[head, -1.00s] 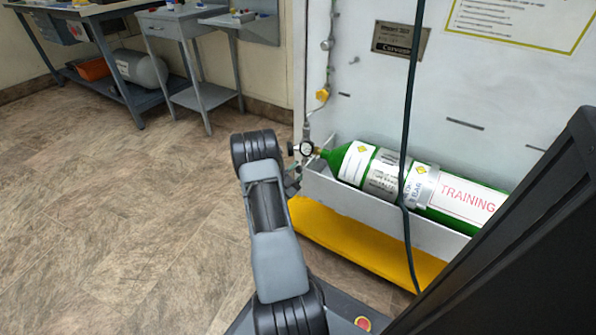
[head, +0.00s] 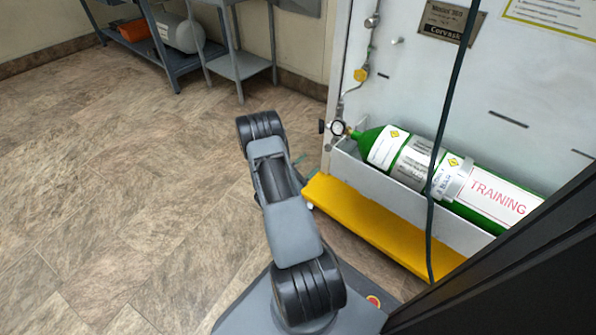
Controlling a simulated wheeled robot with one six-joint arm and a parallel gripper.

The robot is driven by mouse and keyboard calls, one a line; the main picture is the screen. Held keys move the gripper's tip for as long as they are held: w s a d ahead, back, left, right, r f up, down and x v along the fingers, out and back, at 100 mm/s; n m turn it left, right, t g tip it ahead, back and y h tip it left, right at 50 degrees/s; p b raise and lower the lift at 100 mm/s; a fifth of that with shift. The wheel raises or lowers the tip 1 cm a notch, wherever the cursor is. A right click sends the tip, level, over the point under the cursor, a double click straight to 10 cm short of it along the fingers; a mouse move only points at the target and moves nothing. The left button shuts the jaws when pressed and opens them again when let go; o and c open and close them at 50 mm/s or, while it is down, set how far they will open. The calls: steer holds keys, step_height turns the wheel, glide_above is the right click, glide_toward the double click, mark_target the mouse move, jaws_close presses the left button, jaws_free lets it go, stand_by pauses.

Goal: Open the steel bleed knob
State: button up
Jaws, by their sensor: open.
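A small round steel fitting (head: 372,20) sits on the thin pipe at the upper left of the white panel. I cannot tell for sure if it is the steel bleed knob, or how far it is turned. Below it on the same line is a yellow valve handle (head: 360,75). Lower still, a round gauge (head: 338,128) stands at the neck of a green cylinder (head: 372,138). My arm reaches up the middle of the head view, left of the panel. My gripper is not clearly seen; the arm hides that place. Nothing visible touches the fittings.
The cylinder lies in a grey trough (head: 385,188) above a yellow step (head: 360,225). A dark cable (head: 445,110) hangs in front of the panel. A workbench (head: 180,65) and grey stand (head: 238,66) are at the back left. The floor (head: 120,190) at left is clear.

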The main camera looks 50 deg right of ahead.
steer(key=shift+p+v, duration=0.3)
steer(key=shift+v, duration=1.95)
